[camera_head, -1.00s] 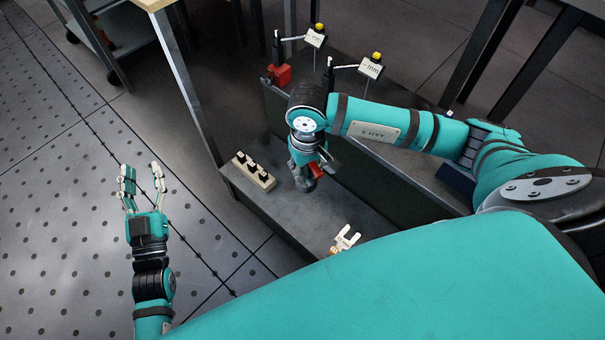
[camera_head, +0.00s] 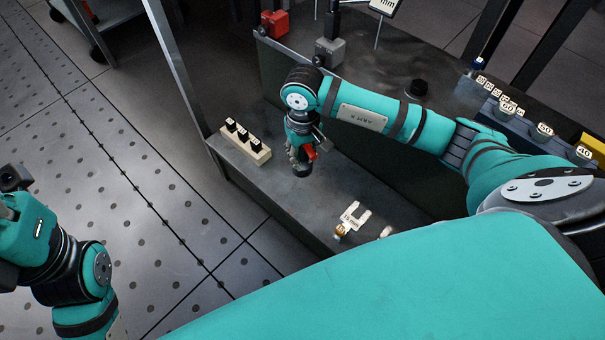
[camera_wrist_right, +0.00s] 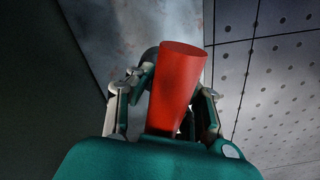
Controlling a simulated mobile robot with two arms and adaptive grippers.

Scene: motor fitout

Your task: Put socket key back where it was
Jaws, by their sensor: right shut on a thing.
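The socket key (camera_head: 310,152) has a red handle, which also shows large in the right wrist view (camera_wrist_right: 180,85). My right gripper (camera_head: 303,160) is shut on it, low over the front part of the grey bench. The fingers lie on both sides of the handle. The key's lower end is mostly hidden, so I cannot tell whether it touches the surface. Behind it, a red holder block (camera_head: 275,24) and a grey holder block (camera_head: 330,50) stand on the raised level, each with a dark upright part. My left arm is at the left edge; its fingers are out of frame.
A cream rack (camera_head: 246,148) with several black pieces stands left of my right gripper. A white forked part (camera_head: 352,217) lies to the right, near the front edge. Labelled racks (camera_head: 510,108) stand at the far right.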

